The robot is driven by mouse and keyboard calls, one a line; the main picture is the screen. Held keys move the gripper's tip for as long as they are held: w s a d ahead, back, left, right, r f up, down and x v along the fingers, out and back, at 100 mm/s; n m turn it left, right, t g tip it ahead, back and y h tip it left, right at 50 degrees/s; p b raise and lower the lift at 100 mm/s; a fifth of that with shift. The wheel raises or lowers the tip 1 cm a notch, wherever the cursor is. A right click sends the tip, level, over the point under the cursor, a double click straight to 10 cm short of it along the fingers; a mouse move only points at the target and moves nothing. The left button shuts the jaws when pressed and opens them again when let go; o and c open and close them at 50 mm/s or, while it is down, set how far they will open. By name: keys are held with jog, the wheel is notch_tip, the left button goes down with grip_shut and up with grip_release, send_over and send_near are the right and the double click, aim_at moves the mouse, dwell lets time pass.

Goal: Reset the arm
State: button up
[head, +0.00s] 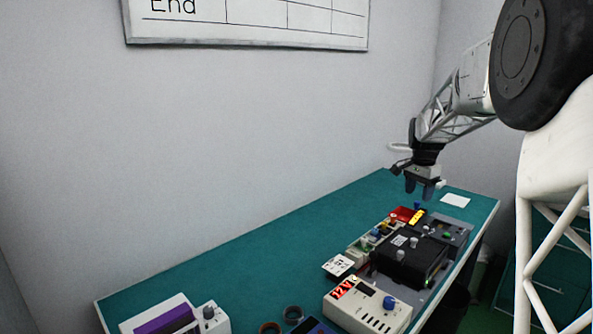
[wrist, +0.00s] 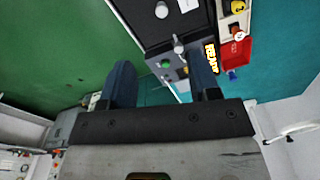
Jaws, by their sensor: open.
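My gripper (head: 420,188) hangs over the right part of the green table, above the far end of the group of devices. Its two dark fingers are apart, with nothing between them. The fingers also show in the wrist view (wrist: 160,82), with the edge of a device and its knobs beyond them. My arm comes in from the upper right in the head view.
A black box (head: 408,258) with knobs sits below and nearer than my gripper. A power supply reading 12V (head: 366,304) and a white-and-purple device (head: 172,318) stand at the front. A white card (head: 455,200) lies at the back right. The table's left middle (head: 230,260) is clear.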

jog(key=s+a+r+n, duration=0.2)
jog(key=s+a, duration=0.2)
jog(key=s, duration=0.5)
jog(key=s+a+r+n+t, duration=0.1)
jog(key=s+a+r+n, duration=0.1)
jog(key=s+a, duration=0.5)
jog(key=s+a+r+n, duration=0.2)
jog(key=s, duration=0.9)
jog(key=s+a+f+n, duration=0.2)
jog(key=s, duration=0.6)
jog(key=s+a+f+n, duration=0.2)
jog(key=s+f, duration=0.1)
jog(key=s, duration=0.5)
jog(key=s+a+f+n+t, duration=0.1)
jog(key=s+a+f, duration=0.1)
jog(key=s, duration=0.6)
jog(key=shift+s+f+n, duration=0.35)
jog(key=shift+f+n, duration=0.05)
jog(key=shift+f, duration=0.25)
